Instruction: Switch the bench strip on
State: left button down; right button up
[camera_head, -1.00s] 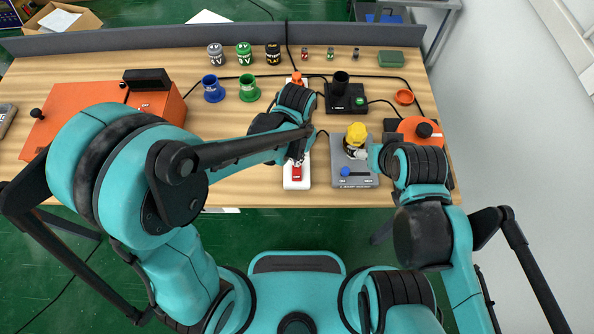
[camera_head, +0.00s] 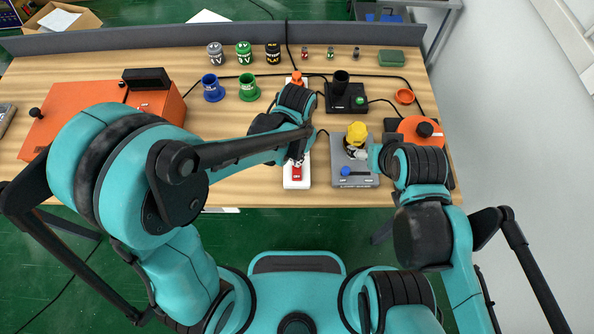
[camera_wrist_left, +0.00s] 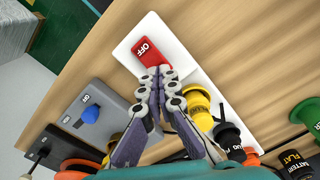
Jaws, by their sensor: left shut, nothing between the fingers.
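The bench strip (camera_head: 292,184) is a long white bar lying front to back on the bench. Its red rocker switch (camera_head: 297,172) is near the front end. In the left wrist view the switch (camera_wrist_left: 150,53) reads OFF. My left gripper (camera_wrist_left: 158,72) is shut and empty, its fingertips at the near edge of the red switch; I cannot tell if they press it. In the head view my left arm partly hides the strip. My right gripper (camera_head: 361,154) is beside a yellow-topped dark object (camera_head: 355,136); its fingers are too small to read.
A grey box (camera_head: 353,181) with a blue knob (camera_head: 345,172) stands right of the strip. Yellow and black plugs (camera_wrist_left: 198,103) sit along the strip behind my fingers. An orange case (camera_head: 100,118) is at left. Coloured cups and jars (camera_head: 249,89) stand behind.

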pick_arm(q)
jog(key=shift+f+b, duration=0.75)
jog(key=shift+f, duration=0.15)
jog(key=shift+r, duration=0.1)
dwell(0.3)
jog(key=shift+r+p, duration=2.7)
jog(key=shift+r, duration=0.8)
jog(key=shift+f, duration=0.1)
jog(key=shift+a, duration=0.1)
jog(key=s+a+r+n+t+b, duration=0.2)
jog(key=a+n+t+b, duration=0.1)
jog(key=a, duration=0.6)
jog(key=s+a+r+n+t+b, duration=0.2)
jog(key=s+a+n+t+b, duration=0.1)
jog(key=a, duration=0.5)
jog(key=shift+a+r+t+b, duration=0.15)
jog(key=shift+a+t+b, duration=0.2)
jog(key=shift+t+b, duration=0.45)
